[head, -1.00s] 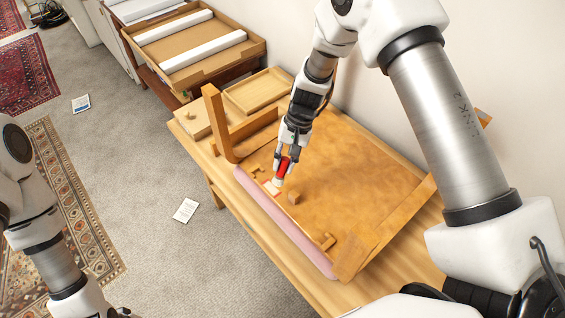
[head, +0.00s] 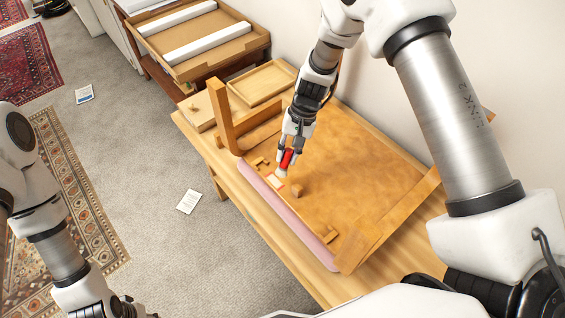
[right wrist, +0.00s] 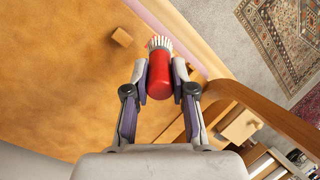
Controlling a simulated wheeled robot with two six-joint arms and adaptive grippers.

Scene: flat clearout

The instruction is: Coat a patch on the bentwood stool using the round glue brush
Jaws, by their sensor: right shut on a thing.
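The bentwood stool lies upturned on a wooden table (head: 270,222), its broad brown underside (head: 350,165) facing up with a pink edge (head: 290,218) along the front. My right gripper (head: 286,160) is shut on the round glue brush (head: 288,158), which has a red handle and pale bristles pointing down beside the patch. In the right wrist view the brush (right wrist: 158,78) sits between the fingers; whether its bristles touch the wood is unclear. My left gripper is out of view.
Wooden blocks (head: 297,190) stand up from the underside close to the brush. An upright stool leg (head: 222,115) rises to the left. A shallow wooden tray (head: 262,82) lies behind. The wall is close beyond the table.

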